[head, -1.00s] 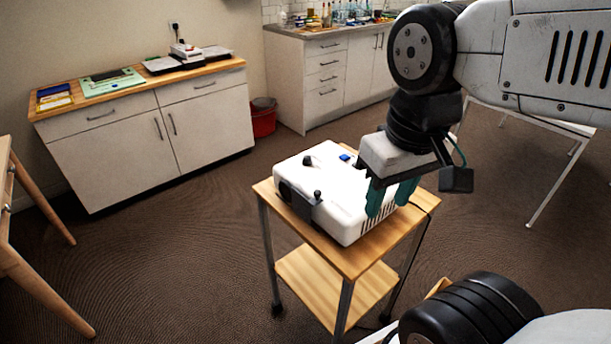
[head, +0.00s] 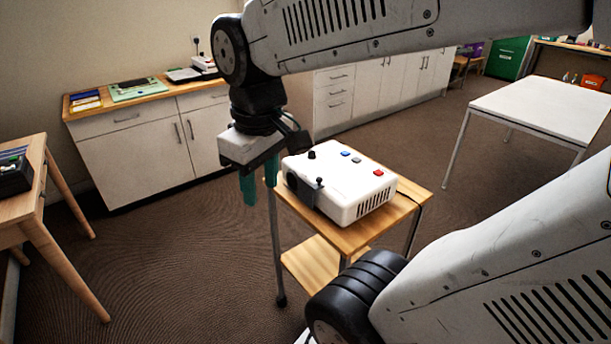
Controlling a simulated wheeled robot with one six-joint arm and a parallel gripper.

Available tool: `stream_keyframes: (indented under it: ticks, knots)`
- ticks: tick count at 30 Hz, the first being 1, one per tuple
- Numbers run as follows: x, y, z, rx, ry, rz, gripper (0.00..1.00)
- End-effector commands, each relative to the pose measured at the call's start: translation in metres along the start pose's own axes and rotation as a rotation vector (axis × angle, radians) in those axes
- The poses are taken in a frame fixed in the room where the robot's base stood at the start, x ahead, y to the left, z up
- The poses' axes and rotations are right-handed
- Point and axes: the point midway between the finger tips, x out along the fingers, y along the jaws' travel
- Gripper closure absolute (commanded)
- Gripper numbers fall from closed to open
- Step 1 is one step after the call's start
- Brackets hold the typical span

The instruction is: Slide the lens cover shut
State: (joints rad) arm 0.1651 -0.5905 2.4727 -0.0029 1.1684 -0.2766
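The white projector (head: 345,190) sits on a small wooden cart. Its dark round lens (head: 291,181) shows at the left end of its front face. The dark grey lens cover (head: 313,196), with a small black knob (head: 319,181) standing up from it, is beside the lens, to its right. The lens looks uncovered. My gripper (head: 260,183) hangs with its teal fingers pointing down, left of the projector and apart from the cover. A gap shows between the fingers and nothing is held.
The wooden cart (head: 408,207) has a lower shelf. A wooden table (head: 32,190) stands left, a white table (head: 545,105) right. Floor between the cart and left table is clear.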

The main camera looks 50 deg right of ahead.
Motion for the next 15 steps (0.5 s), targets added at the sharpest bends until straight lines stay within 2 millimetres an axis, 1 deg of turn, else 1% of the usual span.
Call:
stream_keyframes:
  ticks: [1,2,3,5,6,8,9,12,15]
  knots:
    - [0.005,0.024,-0.015,-0.021,-0.019,0.000,0.61]
    - [0.008,0.038,-0.022,-0.047,-0.027,-0.001,0.61]
    - [0.012,0.058,-0.032,-0.082,-0.035,-0.002,0.61]
    - [0.021,0.090,-0.043,-0.136,-0.047,-0.006,0.61]
    - [0.028,0.113,-0.049,-0.172,-0.054,-0.009,0.61]
    - [0.039,0.146,-0.053,-0.224,-0.062,-0.016,0.61]
    - [0.046,0.167,-0.054,-0.256,-0.066,-0.020,0.61]
    - [0.065,0.213,-0.052,-0.328,-0.075,-0.032,0.61]
    - [0.080,0.246,-0.046,-0.382,-0.078,-0.039,0.61]
